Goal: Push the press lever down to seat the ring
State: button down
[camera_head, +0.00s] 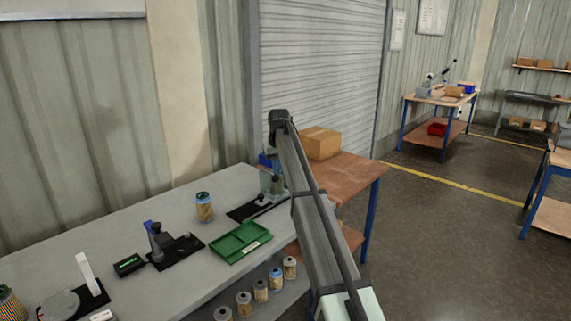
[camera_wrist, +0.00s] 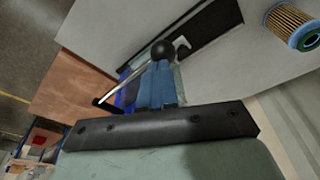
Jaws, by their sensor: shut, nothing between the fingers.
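The press (camera_head: 268,184) stands on a black base plate at the right end of the grey bench, partly hidden by my arm. In the wrist view the press lever shows as a thin metal rod (camera_wrist: 128,82) with a black ball knob (camera_wrist: 163,49). My gripper (camera_wrist: 157,67) is shut and empty, its blue fingers pointing at the press with the tips right by the knob. I cannot tell whether they touch it. In the head view the fingers are not clearly seen. The ring in the press cannot be made out.
A filter cartridge with a blue top (camera_head: 204,208) stands on the bench, also in the wrist view (camera_wrist: 291,25). A green tray (camera_head: 238,240) lies in front of the press. Left are a blue-topped device (camera_head: 155,236) and a small display (camera_head: 129,264). A cardboard box (camera_head: 321,143) sits behind.

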jog(key=shift+s+a+f, duration=0.1)
jog(key=shift+a+f, duration=0.05)
jog(key=shift+f, duration=0.35)
jog(key=shift+s+a+f, duration=0.1)
jog(key=shift+f, duration=0.35)
jog(key=shift+r, duration=0.1)
notch_tip(320, 180, up, 11)
dwell(1.5)
jog(key=shift+w, duration=0.1)
